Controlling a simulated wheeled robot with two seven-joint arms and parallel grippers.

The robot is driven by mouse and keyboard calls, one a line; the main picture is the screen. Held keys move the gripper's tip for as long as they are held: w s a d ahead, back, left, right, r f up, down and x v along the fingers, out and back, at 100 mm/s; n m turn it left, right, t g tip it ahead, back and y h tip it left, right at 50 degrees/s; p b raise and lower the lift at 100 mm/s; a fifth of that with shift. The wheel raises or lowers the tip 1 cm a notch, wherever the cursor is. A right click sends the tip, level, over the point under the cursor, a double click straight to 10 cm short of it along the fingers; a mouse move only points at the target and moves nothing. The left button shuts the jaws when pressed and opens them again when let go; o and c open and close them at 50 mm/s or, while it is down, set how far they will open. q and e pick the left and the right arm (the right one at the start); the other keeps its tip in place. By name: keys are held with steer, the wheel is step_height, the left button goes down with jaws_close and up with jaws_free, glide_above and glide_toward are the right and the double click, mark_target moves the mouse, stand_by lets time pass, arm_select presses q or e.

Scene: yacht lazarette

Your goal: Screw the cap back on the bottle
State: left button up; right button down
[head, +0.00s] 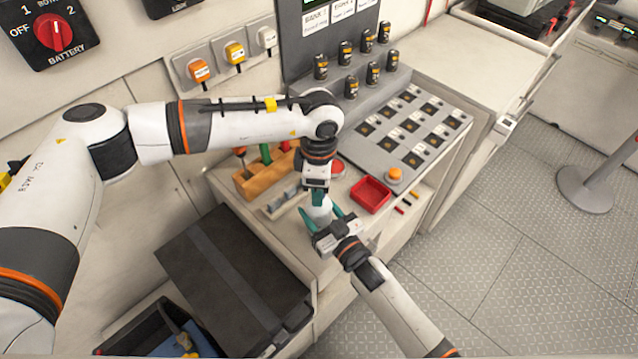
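A small pale bottle (319,210) stands upright near the front of the white counter, partly hidden by both grippers. My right gripper (321,213) reaches in from the lower right. Its teal fingers lie on both sides of the bottle and appear closed on it. My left gripper (318,188) points straight down, directly above the bottle's top. Its fingertips are too small and covered to show whether they are open or shut. I cannot make out the cap; the bottle's top is hidden under the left gripper.
A red tray (371,194) sits right of the bottle, with small coloured pieces beside it. A wooden tool rack (264,178) stands to the left. A red round item (337,168) lies behind. A sloped switch panel (412,130) and a dark case (232,275) flank the work area.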

arm_select(q)
step_height(320, 180, up, 12)
stand_by(0.6)
arm_select(e)
steer(key=shift+c, duration=2.4)
jaws_free()
steer(key=shift+s, duration=0.1)
arm_select(q)
step_height(320, 180, down, 2)
steer(key=shift+f+b, duration=0.1)
steer(key=shift+b, duration=1)
arm_select(e)
steer(key=v, duration=1.2)
